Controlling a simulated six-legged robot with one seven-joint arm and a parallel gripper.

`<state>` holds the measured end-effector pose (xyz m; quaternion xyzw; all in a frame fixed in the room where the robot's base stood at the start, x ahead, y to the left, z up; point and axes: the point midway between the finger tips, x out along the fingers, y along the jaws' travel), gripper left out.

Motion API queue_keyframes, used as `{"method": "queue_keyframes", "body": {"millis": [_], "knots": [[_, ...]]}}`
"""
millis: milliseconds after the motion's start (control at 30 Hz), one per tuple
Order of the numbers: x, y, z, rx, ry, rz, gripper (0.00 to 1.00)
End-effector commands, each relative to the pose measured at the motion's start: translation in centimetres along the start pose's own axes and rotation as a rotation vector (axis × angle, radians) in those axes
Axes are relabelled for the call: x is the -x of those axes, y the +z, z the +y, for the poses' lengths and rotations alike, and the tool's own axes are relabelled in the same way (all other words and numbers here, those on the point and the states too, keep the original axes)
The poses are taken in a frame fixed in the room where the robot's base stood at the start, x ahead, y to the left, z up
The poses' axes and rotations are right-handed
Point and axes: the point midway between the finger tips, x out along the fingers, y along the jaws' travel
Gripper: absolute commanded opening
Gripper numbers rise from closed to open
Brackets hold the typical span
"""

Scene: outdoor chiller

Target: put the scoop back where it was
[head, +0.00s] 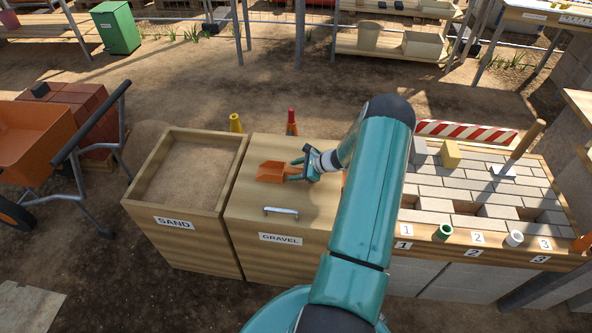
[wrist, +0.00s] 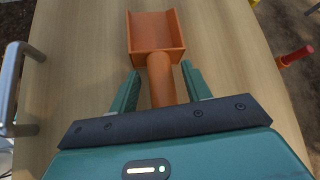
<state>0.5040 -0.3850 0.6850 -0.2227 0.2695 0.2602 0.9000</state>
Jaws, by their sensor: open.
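The orange scoop (head: 272,172) lies on the closed wooden lid of the gravel bin (head: 246,205). In the wrist view the scoop (wrist: 155,32) has its square pan pointing away from me and its round handle toward me. My gripper (head: 303,167) is at the handle, low over the lid. In the wrist view my gripper's (wrist: 162,82) two teal fingers are open, one on each side of the handle, with small gaps showing. The near end of the handle is hidden behind the gripper's body.
The open sand bin (head: 187,175) stands left of the gravel bin. A metal lid handle (head: 281,211) is at the lid's front. A red-topped tool (head: 291,122) and a yellow one (head: 235,123) stand behind the bins. A paver table (head: 460,190) is at right; a wheelbarrow (head: 40,140) is at left.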

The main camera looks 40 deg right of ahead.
Motion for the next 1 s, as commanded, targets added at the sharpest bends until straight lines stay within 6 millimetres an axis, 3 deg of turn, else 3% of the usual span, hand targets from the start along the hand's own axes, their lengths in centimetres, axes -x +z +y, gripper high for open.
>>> {"method": "queue_keyframes", "body": {"millis": [233,700,1000], "knots": [[1.8,0.1,-0.2,0.001,-0.003,0.003,0.48],[11.0,0.2,-0.1,0.001,-0.001,0.002,0.48],[12.2,0.2,-0.1,0.001,0.000,0.000,0.48]]}}
